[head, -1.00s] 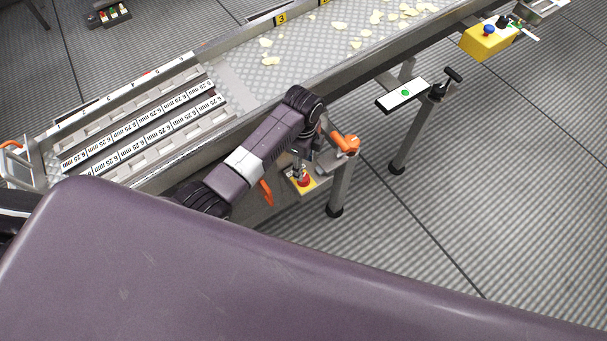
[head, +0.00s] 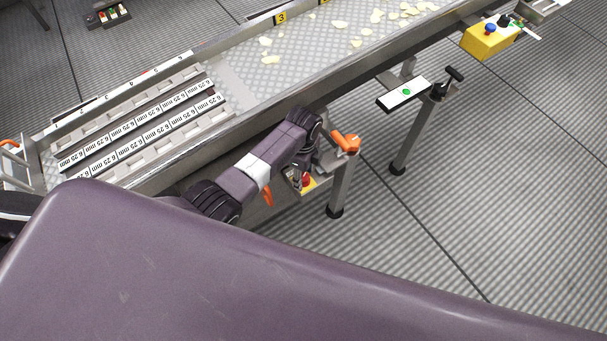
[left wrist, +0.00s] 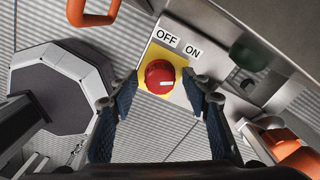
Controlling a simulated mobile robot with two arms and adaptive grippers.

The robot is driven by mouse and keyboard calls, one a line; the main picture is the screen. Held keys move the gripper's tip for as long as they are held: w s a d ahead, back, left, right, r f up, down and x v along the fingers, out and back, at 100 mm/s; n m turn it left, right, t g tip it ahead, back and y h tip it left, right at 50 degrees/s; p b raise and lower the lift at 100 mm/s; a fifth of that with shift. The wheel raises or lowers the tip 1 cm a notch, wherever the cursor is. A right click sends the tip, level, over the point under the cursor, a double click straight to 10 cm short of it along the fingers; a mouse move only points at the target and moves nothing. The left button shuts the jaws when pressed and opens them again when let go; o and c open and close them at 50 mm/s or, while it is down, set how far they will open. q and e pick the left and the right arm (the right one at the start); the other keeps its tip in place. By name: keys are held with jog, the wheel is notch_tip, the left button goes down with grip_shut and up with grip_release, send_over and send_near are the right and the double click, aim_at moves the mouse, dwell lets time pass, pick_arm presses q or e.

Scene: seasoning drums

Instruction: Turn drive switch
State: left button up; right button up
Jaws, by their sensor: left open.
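The drive switch is a red round knob (left wrist: 160,76) on a yellow plate (left wrist: 151,53), beside OFF and ON labels (left wrist: 179,41). A small pale mark shows on the knob. My left gripper (left wrist: 163,92) is open, with one dark finger on each side of the knob; I cannot tell whether either finger touches it. In the head view the knob (head: 306,181) is partly hidden by my left gripper (head: 297,178), below the conveyor's side. My right gripper is not in view.
The conveyor tray (head: 262,88) with pale chips runs just above my left arm. An orange handle (head: 345,143) and a metal leg (head: 340,188) stand close to the right of the switch. A yellow control box (head: 487,41) is farther right. The floor at right is clear.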

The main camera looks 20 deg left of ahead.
pick_arm(q)
jog(key=c, duration=1.2)
jog(key=shift+o, duration=0.2)
jog(key=n+p, duration=0.2)
jog(key=shift+r+n, duration=0.15)
jog(key=shift+n, duration=0.25)
jog(key=n+p, duration=0.1)
jog(key=n, duration=0.1)
jog(key=shift+n, duration=0.3)
jog(key=n+p, duration=0.1)
jog(key=n, duration=0.2)
jog(key=shift+d+n+p, duration=0.1)
jog(key=shift+n+p, duration=0.35)
jog(key=shift+n, duration=1.25)
